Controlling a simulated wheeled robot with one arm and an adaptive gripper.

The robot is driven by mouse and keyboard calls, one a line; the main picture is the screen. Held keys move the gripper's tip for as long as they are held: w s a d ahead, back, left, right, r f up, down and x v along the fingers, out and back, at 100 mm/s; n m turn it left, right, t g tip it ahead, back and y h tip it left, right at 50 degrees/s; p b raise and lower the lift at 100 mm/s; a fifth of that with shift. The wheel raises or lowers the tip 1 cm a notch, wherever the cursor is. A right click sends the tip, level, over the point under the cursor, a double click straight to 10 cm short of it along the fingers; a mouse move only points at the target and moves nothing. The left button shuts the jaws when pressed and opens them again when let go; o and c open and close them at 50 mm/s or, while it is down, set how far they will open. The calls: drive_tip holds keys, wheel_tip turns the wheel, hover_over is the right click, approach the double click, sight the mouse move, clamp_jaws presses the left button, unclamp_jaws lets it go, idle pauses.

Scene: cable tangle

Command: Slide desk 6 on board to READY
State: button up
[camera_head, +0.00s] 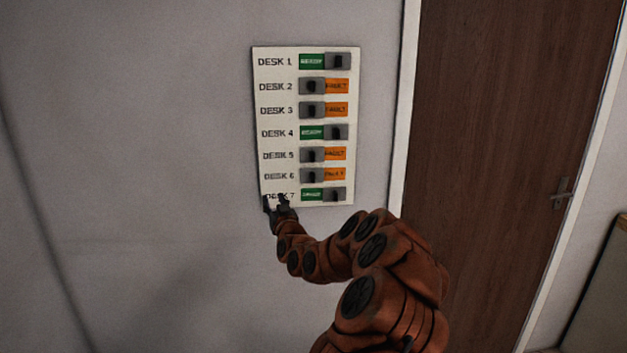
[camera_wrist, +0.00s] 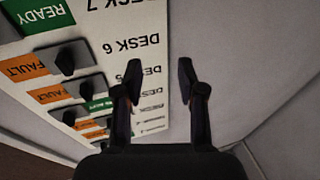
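The white status board (camera_head: 276,120) hangs on the wall, with rows labelled DESK 1 to DESK 7. In the DESK 6 row, the grey slider (camera_head: 312,175) with its dark knob sits at the left, and the orange FAULT patch (camera_head: 335,174) shows to its right. In the wrist view the board appears turned over, with the DESK 6 slider (camera_wrist: 62,58) at upper left. My gripper (camera_head: 278,203) is at the board's lower left corner, partly covering the DESK 7 label. Its two fingers (camera_wrist: 160,70) are apart with nothing between them, clear of the DESK 6 knob.
The DESK 7 row below shows green READY (camera_head: 312,194) with its slider (camera_head: 335,194) at the right. The DESK 5 slider (camera_head: 312,154) is close above. A brown door (camera_head: 500,120) with a pale frame stands to the right. The wall left of the board is bare.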

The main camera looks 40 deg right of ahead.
sight(313, 178)
drive_tip(key=s+d+m+h, duration=0.3)
drive_tip(key=s+d+h, duration=0.3)
drive_tip(key=d, duration=0.5)
drive_tip(key=shift+p+x, duration=1.1)
drive_tip(key=shift+x, duration=2.35)
drive_tip(key=shift+w+d+r+p, duration=0.1)
drive_tip(key=shift+w+d+p, duration=0.05)
drive_tip(key=shift+d+p, duration=0.15)
drive_tip(key=shift+c, duration=0.2)
clamp_jaws()
